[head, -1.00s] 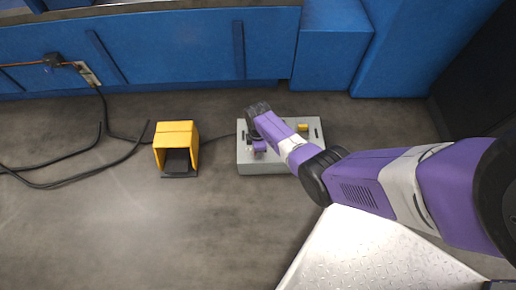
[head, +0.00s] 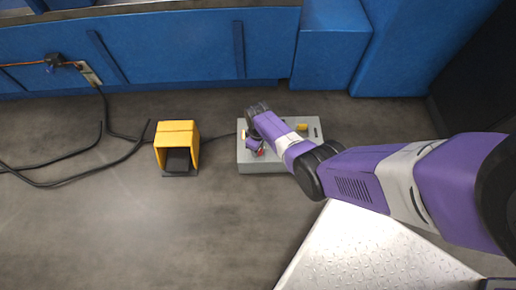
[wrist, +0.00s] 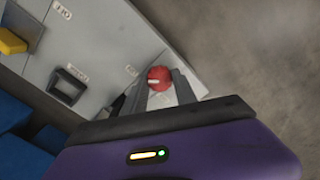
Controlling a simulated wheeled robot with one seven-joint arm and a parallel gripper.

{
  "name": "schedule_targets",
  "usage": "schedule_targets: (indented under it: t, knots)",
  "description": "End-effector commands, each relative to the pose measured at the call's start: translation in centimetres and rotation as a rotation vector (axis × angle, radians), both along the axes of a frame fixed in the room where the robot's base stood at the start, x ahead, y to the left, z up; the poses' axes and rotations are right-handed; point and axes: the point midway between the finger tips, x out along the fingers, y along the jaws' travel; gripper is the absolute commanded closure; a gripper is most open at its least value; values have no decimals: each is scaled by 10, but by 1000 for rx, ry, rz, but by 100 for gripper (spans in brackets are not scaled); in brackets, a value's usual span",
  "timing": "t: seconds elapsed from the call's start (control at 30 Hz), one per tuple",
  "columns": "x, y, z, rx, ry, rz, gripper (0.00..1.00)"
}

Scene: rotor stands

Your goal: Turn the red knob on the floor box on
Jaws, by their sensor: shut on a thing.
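The grey floor box (head: 290,162) stands on the floor in front of the blue unit. Its red knob (wrist: 159,76) shows in the wrist view, round with a pale mark on its lower left side. A bit of red also shows beside my wrist in the head view (head: 260,152). My gripper (wrist: 162,91) is shut on the red knob, with one dark finger on each side of it. The lower part of the knob is partly hidden by the fingers. Small labels on the box are too blurred to read surely.
A yellow knob (wrist: 11,42) and a black-framed switch (wrist: 68,86) sit on the same box. A yellow foot pedal (head: 177,135) stands left of the box. Black cables (head: 75,153) lie farther left. The floor (head: 120,225) in front is clear.

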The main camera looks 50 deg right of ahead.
Motion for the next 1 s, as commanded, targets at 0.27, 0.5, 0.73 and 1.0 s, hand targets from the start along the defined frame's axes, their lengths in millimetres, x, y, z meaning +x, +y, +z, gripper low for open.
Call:
schedule_targets:
  t: [0.27, 0.5, 0.73, 1.0]
  knots:
    - [0, 0, 0, 1, 1, -26, 100]
    - [0, 0, 0, 1, 1, -26, 100]
    - [0, 0, 0, 1, 0, -25, 45]
    - [0, 0, 2, 0, 0, -24, 45]
